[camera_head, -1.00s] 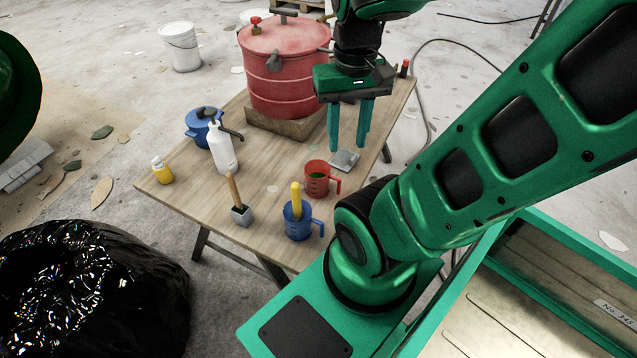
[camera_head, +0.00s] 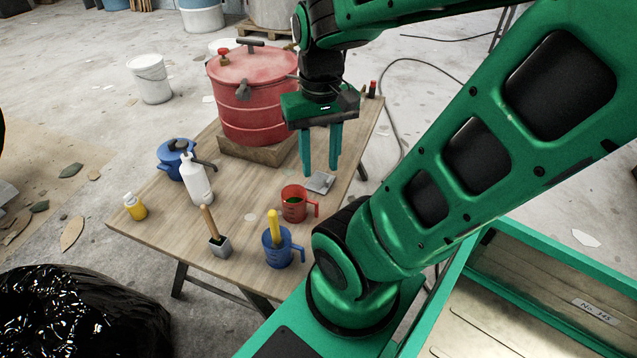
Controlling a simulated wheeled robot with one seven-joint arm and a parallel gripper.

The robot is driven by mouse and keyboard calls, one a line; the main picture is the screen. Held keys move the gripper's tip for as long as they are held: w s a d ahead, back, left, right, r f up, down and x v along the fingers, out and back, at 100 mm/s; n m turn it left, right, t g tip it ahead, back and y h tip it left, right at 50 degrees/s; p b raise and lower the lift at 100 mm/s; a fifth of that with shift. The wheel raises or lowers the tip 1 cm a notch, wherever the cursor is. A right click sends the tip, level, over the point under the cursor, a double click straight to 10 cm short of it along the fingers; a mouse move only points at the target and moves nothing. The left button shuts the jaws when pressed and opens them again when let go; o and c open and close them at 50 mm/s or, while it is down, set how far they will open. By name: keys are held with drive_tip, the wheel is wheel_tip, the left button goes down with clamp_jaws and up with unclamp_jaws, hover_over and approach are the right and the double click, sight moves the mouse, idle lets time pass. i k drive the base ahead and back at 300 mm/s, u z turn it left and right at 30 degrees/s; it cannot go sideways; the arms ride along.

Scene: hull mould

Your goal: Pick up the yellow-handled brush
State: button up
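The yellow-handled brush (camera_head: 273,227) stands handle-up in a blue measuring cup (camera_head: 279,252) near the table's front corner. Its lower end is hidden inside the cup. My gripper (camera_head: 320,174) points down over the table's right part, with its two green fingers apart and nothing between them. It is behind and to the right of the brush, close to a small grey metal piece (camera_head: 320,183); I cannot tell whether the fingertips touch it.
A red cup (camera_head: 295,205) stands between my gripper and the blue cup. A wooden-handled brush (camera_head: 209,222) stands in a grey pot (camera_head: 219,246) to the left. A white bottle (camera_head: 197,184), blue pot (camera_head: 171,163) and large red vessel (camera_head: 251,105) stand farther back on the table (camera_head: 152,219).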

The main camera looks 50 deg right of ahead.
sight(277, 242)
drive_tip(key=z, duration=0.35)
drive_tip(key=k, duration=1.05)
drive_tip(key=z, duration=0.7)
drive_tip(key=i, duration=1)
